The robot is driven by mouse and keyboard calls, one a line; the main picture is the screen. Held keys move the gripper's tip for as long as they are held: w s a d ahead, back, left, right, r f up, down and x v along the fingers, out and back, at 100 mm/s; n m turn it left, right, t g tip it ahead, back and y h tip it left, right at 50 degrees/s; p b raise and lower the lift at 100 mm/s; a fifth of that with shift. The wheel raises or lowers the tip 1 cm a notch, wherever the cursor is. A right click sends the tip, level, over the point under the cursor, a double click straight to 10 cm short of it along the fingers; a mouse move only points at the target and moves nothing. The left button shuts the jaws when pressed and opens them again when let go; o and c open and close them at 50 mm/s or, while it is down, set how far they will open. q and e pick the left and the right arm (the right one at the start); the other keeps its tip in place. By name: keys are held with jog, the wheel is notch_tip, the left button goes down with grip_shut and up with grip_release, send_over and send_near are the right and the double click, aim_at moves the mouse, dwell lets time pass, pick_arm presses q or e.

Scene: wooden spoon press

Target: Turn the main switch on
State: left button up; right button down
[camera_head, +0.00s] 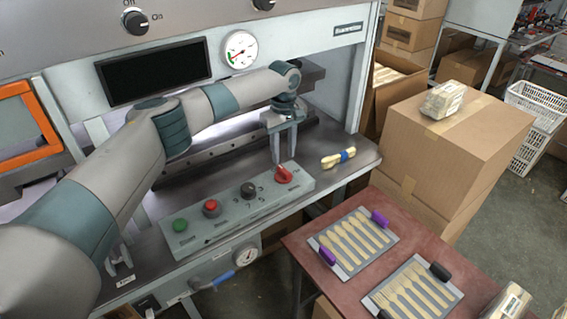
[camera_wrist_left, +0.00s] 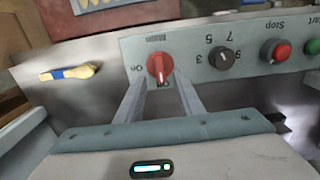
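The main switch is a red rotary knob at the right end of the grey control panel (camera_head: 228,208). The red knob (camera_head: 284,175) also shows in the left wrist view (camera_wrist_left: 160,68), where its ridge stands nearly upright in the picture, roughly in line with the "Off" label; "On" is to its left. My left gripper (camera_head: 284,158) is open, its two fingers pointing down at the knob. In the wrist view its fingertips (camera_wrist_left: 160,80) are on either side of the knob's lower part; I cannot tell whether they touch it. My right gripper is not in view.
On the panel are a black selector knob (camera_head: 248,190), a red stop button (camera_head: 211,208) and a green button (camera_head: 180,225). A banded spoon bundle (camera_head: 338,158) lies right of the panel. A red-brown table (camera_head: 398,256) with spoon trays and cardboard boxes (camera_head: 455,140) stand to the right.

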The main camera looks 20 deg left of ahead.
aim_at(283, 169)
pick_arm(q)
jog(key=shift+f+p, duration=0.65)
jog(key=shift+f, duration=2.5)
grip_shut()
